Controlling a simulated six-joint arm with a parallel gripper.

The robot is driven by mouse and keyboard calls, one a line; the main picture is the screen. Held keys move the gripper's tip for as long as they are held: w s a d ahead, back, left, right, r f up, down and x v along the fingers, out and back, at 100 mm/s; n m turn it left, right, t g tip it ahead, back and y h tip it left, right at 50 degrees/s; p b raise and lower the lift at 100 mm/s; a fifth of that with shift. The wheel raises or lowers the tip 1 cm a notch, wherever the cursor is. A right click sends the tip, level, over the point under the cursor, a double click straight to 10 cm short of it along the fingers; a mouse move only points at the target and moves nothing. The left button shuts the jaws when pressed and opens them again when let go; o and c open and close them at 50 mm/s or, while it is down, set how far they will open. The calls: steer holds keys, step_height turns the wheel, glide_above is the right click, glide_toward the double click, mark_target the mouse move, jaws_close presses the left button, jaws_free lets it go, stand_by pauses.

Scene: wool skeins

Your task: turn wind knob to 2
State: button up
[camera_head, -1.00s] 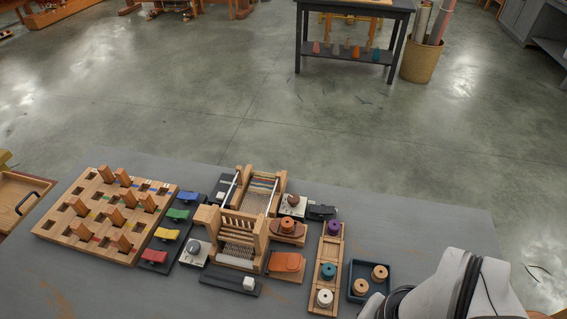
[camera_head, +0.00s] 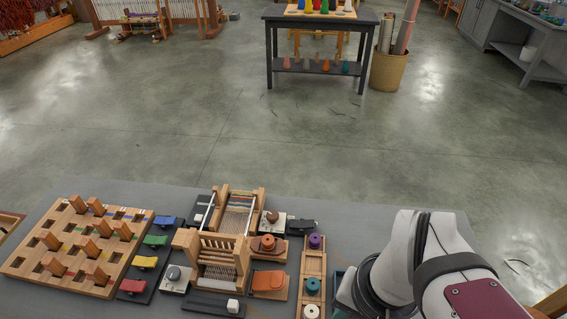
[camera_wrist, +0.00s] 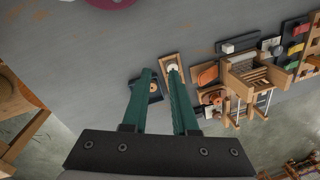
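Two round knobs on pale plates stand by the small wooden loom (camera_head: 218,262). A grey knob (camera_head: 174,272) is at the loom's front left, and a brown knob (camera_head: 272,216) is at its back right. I cannot read any marks, so I cannot tell which is the wind knob. My gripper (camera_wrist: 159,72) shows in the wrist view with its two green fingers apart and nothing between them. It is above the table, away from both knobs. In the head view my arm is at the right and my fingers are out of sight.
A peg board (camera_head: 75,290) and coloured levers (camera_head: 146,262) lie left of the loom. A wooden spool tray (camera_head: 302,283) and a dark tray (camera_head: 338,285), partly hidden by my arm, lie right. The table's far right looks clear.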

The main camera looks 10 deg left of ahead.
steer(key=o, duration=0.4)
steer(key=w+a+n, duration=0.1)
steer(key=w+a, duration=0.1)
steer(key=w, duration=0.3)
steer(key=w+a+n+t, duration=0.1)
steer(key=w, duration=0.4)
steer(key=w+a+n+t, duration=0.1)
steer(key=w+a+n, duration=0.1)
steer(key=w, duration=0.4)
steer(key=shift+a+f+h, duration=0.25)
steer(key=shift+a+h, duration=0.05)
steer(key=shift+h, duration=0.1)
steer(key=n+t, duration=0.2)
steer(key=n, duration=0.1)
glide_toward(273, 215)
steer(key=shift+y, duration=0.3)
steer(key=x, duration=0.7)
steer(key=shift+w+d+f, duration=0.1)
steer(key=shift+d+f, duration=0.1)
steer(key=shift+f, duration=0.15)
steer(key=shift+w+f, duration=0.15)
steer(key=shift+f, duration=0.2)
jaws_close()
